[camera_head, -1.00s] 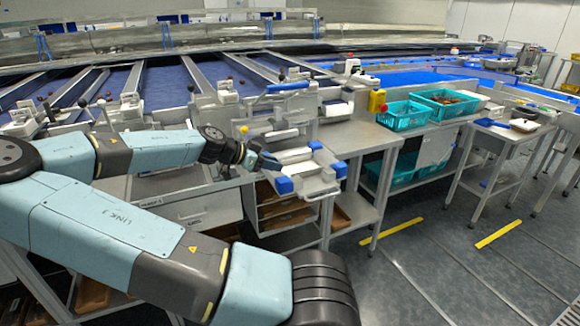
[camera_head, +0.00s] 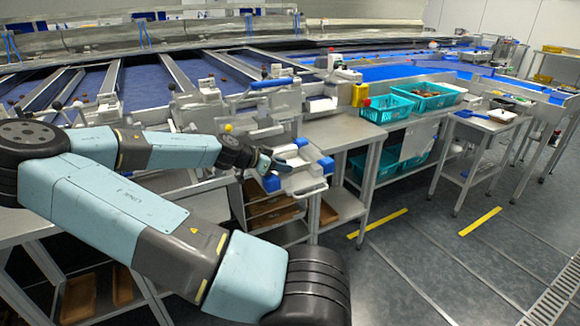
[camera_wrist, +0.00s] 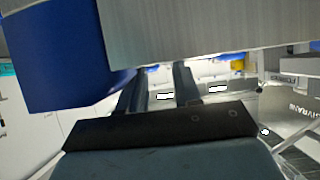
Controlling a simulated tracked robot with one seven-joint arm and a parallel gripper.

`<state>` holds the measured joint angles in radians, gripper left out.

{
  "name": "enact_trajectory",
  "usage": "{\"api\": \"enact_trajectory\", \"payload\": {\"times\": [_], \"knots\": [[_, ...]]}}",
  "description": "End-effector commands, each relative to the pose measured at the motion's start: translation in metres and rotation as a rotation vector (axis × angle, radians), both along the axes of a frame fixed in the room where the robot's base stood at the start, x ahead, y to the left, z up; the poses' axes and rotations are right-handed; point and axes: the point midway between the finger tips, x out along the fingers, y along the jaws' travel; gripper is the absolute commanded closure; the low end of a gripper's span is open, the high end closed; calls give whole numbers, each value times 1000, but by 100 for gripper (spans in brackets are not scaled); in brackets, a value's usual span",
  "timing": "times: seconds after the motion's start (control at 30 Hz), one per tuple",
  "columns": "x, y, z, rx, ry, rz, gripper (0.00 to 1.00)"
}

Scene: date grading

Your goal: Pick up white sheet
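My gripper (camera_head: 276,163) is at the blue-cornered white frame (camera_head: 301,183) on the bench, close above or beside its near left part; contact cannot be told. In the wrist view the two fingers of my gripper (camera_wrist: 158,76) stand apart with nothing seen between them. A large pale grey panel (camera_wrist: 200,35) and a blue block (camera_wrist: 70,70) hang close over the fingers and hide part of the view. I cannot clearly identify the white sheet. A pale flat panel (camera_head: 415,141) hangs below the teal crates, and it may be a sheet.
Two teal crates (camera_head: 388,111) stand on the bench to the right, beside a yellow container (camera_head: 361,95). A small metal table (camera_head: 483,127) stands farther right. Shelves with brown trays (camera_head: 273,214) are under the bench. The floor (camera_head: 400,260) at right is clear.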

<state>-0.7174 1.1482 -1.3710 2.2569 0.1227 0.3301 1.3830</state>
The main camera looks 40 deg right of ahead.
Motion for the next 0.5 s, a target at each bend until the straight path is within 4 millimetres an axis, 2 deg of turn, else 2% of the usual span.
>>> {"api": "enact_trajectory", "payload": {"times": [0.23,0.5], "knots": [[-6,-27,-13,0,1,-2,67],[-7,-35,-18,0,1,0,67]]}}
